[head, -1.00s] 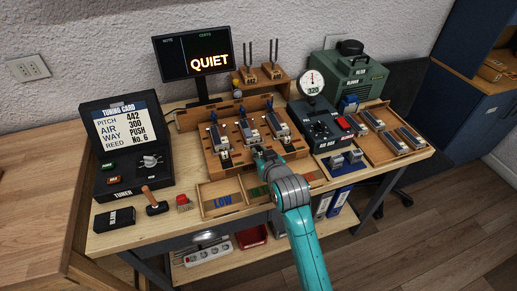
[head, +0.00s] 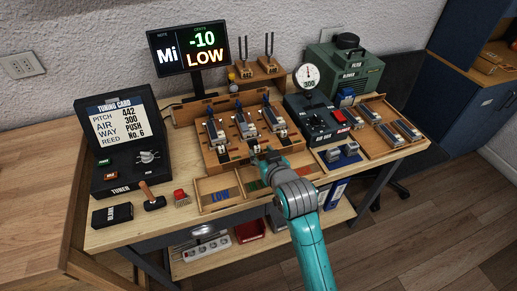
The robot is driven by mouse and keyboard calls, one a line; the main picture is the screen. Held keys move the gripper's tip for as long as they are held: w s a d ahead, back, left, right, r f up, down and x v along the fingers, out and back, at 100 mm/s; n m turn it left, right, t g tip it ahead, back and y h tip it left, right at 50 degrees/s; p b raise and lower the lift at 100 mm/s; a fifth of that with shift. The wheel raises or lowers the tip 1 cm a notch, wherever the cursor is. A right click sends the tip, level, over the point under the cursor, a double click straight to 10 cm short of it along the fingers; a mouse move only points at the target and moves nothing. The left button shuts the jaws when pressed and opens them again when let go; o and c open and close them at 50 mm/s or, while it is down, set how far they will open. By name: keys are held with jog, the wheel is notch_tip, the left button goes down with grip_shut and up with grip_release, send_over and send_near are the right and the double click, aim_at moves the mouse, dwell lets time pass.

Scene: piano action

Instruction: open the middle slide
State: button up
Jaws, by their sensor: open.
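The wooden action board (head: 203,152) stands at the middle of the bench and carries three grey metal units in a row. The middle unit (head: 246,126), with its slide, stands between the left unit (head: 216,132) and the right unit (head: 273,119). Whether its slide is open is too small to tell. My gripper (head: 262,157) is just in front of the board, below and slightly right of the middle unit. It appears apart from the units. Its jaws are open and look empty. My wrist covers part of the trays behind it.
A gauge (head: 307,77) and a dark control box (head: 318,120) stand right. The LOW tray (head: 219,197) lies in front. A hammer (head: 152,200) lies front left.

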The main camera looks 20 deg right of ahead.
jog(key=v, duration=0.7)
jog(key=shift+s, duration=0.2)
jog(key=s+f, duration=0.5)
jog(key=s, duration=0.4)
jog(key=s+f, duration=0.6)
jog(key=s, duration=0.3)
jog(key=s+r+t, duration=0.1)
jog(key=s+r, duration=0.2)
jog(key=s, duration=1.8)
jog(key=shift+r, duration=0.2)
